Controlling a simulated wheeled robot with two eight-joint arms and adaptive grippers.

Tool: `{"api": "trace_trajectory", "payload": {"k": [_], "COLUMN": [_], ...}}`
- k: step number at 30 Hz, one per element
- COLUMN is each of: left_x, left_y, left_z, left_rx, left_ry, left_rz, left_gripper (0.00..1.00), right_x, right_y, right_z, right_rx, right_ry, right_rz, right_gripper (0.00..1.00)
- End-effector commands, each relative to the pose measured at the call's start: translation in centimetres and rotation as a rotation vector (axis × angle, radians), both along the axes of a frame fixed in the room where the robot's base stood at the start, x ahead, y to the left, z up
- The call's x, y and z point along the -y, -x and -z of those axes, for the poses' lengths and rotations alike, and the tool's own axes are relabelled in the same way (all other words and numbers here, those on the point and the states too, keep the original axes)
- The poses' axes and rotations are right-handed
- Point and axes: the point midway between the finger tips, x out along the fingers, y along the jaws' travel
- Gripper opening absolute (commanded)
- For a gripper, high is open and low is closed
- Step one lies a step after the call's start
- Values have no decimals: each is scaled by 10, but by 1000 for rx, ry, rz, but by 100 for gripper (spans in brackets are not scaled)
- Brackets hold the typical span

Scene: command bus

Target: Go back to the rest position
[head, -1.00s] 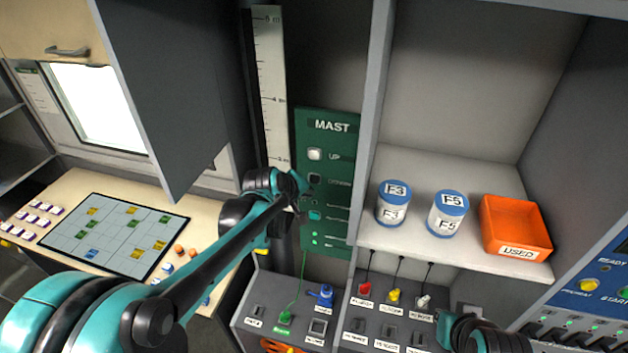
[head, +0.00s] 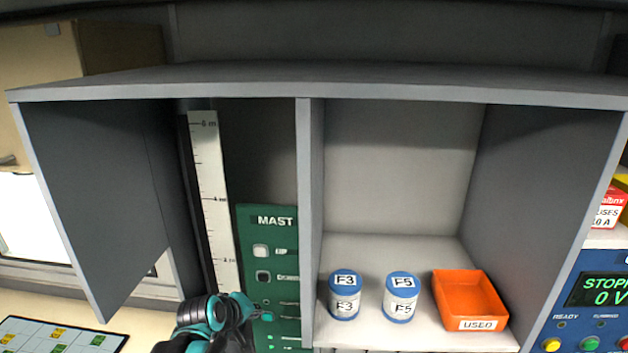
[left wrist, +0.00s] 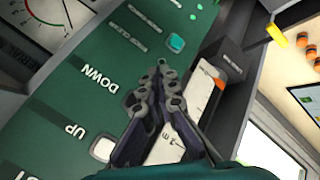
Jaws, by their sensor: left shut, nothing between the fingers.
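My left arm reaches up from the bottom of the head view, its wrist in front of the green MAST panel (head: 268,225). My left gripper (left wrist: 160,70) is shut and empty in the left wrist view, with its dark fingertips together over the panel. The panel's UP (left wrist: 103,149) and DOWN (left wrist: 135,110) buttons and a teal button (left wrist: 176,43) show there. Whether the fingertips touch the panel cannot be told. My right gripper is out of view.
Canisters F3 (head: 345,308) and F5 (head: 401,310) and an orange USED bin (head: 470,300) stand on the shelf right of the panel. A grey divider (head: 309,190) separates them. A slanted grey door (head: 95,200) hangs at left. A height scale (head: 212,190) runs beside the panel.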

Motion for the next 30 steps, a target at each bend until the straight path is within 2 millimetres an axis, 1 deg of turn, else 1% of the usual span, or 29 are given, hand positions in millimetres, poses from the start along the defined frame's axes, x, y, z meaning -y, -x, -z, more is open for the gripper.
{"api": "trace_trajectory", "payload": {"k": [1, 2, 3, 6, 8, 9, 11, 12, 14, 15, 17, 18, 20, 21, 24, 27, 30], "left_x": [2, 3, 4, 5, 6, 6, 7, 7, 7, 6, 6, 5, 4, 4, 2, 0, -2], "left_y": [12, 19, 29, 55, 70, 80, 95, 105, 120, 130, 144, 154, 168, 176, 195, 209, 217], "left_z": [27, 37, 51, 86, 106, 120, 142, 156, 179, 194, 218, 234, 258, 273, 307, 331, 344], "left_rx": [-3, -3, -6, -12, -15, -17, -21, -24, -29, -31, -36, -39, -44, -48, -55, -61, -66], "left_ry": [-27, -48, -75, -148, -194, -221, -265, -293, -336, -365, -407, -435, -476, -503, -562, -606, -635], "left_rz": [22, 39, 61, 120, 156, 179, 215, 240, 275, 299, 335, 358, 395, 419, 471, 510, 536], "left_gripper": [0, 0, 0, 0, 0, 0, 0, 0, 0, 0, 0, 0, 0, 0, 0, 0, 0], "right_x": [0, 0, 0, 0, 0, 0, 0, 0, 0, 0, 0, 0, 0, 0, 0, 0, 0], "right_y": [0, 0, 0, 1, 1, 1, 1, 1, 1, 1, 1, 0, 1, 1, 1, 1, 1], "right_z": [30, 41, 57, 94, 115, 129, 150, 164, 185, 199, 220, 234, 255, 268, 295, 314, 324], "right_rx": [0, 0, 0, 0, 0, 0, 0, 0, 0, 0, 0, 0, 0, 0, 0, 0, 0], "right_ry": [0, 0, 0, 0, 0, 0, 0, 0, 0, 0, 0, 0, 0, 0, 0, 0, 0], "right_rz": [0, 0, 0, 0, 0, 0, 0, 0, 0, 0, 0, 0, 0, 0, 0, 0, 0], "right_gripper": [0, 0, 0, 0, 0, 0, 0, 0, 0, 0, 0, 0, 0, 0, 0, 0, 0]}}
